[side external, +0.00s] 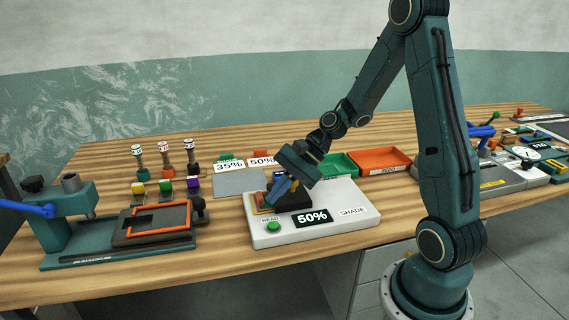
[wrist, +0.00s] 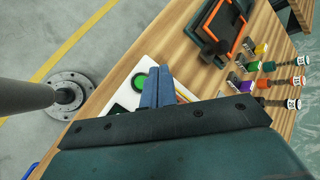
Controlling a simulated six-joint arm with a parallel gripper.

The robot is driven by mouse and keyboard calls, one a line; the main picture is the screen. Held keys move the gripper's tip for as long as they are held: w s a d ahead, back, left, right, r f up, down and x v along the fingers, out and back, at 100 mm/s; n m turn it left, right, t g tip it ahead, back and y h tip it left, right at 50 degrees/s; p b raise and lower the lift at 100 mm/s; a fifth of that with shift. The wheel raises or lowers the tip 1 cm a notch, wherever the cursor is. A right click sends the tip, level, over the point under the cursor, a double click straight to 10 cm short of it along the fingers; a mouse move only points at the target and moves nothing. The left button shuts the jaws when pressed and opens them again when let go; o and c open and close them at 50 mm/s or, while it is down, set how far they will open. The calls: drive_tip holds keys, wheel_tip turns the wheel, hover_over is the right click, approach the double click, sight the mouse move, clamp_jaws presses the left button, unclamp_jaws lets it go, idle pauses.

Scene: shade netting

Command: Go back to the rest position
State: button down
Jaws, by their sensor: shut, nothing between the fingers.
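My gripper (side external: 279,190) is low over the white shade meter (side external: 335,229) in the side external view, tilted down toward its left part. In the wrist view my gripper (wrist: 157,82) has its blue fingers together, with nothing between them. The meter's display reads 50%, and its green READ button (side external: 273,226) is at the front left. The button also shows in the wrist view (wrist: 139,81), just left of the fingers. A dark block on the meter is partly hidden behind my gripper. Whether the fingers touch anything is unclear.
A green press (side external: 72,215) and an orange-edged frame (side external: 160,222) stand at the left. A grey plate (side external: 238,182), a green tray (side external: 338,163) and an orange tray (side external: 380,160) lie behind the meter. The space above the table is clear.

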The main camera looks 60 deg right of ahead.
idle(0.4)
drive_tip(key=s+a+r+n+h, duration=0.4)
drive_tip(key=s+r+n+h, duration=0.3)
drive_tip(key=s+r+n, duration=0.7)
drive_tip(key=s+n, duration=0.1)
drive_tip(key=s, duration=0.3)
drive_tip(key=shift+a+r+n+h, duration=0.2)
drive_tip(key=shift+r+n+h, duration=0.1)
drive_tip(key=shift+r, duration=0.1)
